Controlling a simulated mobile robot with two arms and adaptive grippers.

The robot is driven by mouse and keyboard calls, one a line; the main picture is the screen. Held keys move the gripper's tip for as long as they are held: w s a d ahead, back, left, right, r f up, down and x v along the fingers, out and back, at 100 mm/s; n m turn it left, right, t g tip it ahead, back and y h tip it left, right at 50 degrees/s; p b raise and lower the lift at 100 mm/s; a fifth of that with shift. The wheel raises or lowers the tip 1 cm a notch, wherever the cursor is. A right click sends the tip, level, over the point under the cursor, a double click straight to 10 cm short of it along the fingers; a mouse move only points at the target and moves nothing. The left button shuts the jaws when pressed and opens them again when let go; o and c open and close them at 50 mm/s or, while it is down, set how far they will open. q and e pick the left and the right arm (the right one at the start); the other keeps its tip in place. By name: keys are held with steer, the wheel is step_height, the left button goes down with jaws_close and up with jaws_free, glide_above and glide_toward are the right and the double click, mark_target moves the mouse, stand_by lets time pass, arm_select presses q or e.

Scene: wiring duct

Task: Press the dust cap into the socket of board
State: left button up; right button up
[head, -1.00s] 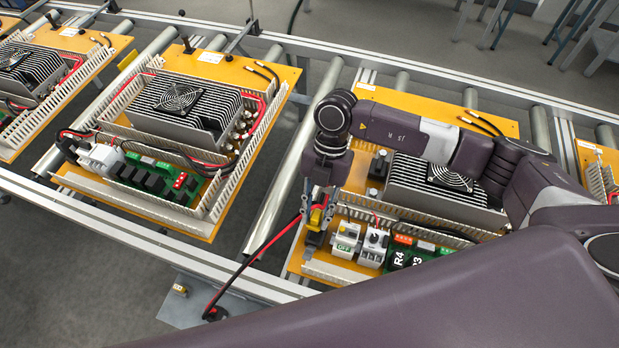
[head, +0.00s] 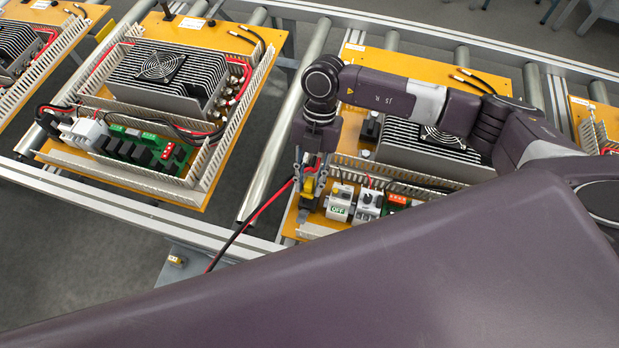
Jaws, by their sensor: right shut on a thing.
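My right gripper (head: 309,174) points down at the front left corner of the right-hand orange board (head: 306,226). Its fingers are shut on a small yellow piece that looks like the dust cap (head: 309,186). A dark block, likely the socket (head: 305,203), is just below it, partly hidden by the fingers and cap. I cannot tell whether the cap is seated in it or only touches it. My left gripper is out of the picture.
White switches (head: 340,204) stand close right of the gripper. A red and black cable (head: 243,227) runs from near the gripper down over the conveyor's front rail. A finned heatsink (head: 405,148) is behind. Another board (head: 200,30) lies left, with rollers between.

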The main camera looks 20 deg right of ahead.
mark_target(310, 192)
steer(key=shift+f+b, duration=0.6)
steer(key=shift+f, duration=0.7)
stand_by(0.8)
steer(key=shift+f+b, duration=0.75)
steer(key=shift+f, duration=0.75)
steer(key=o, duration=1)
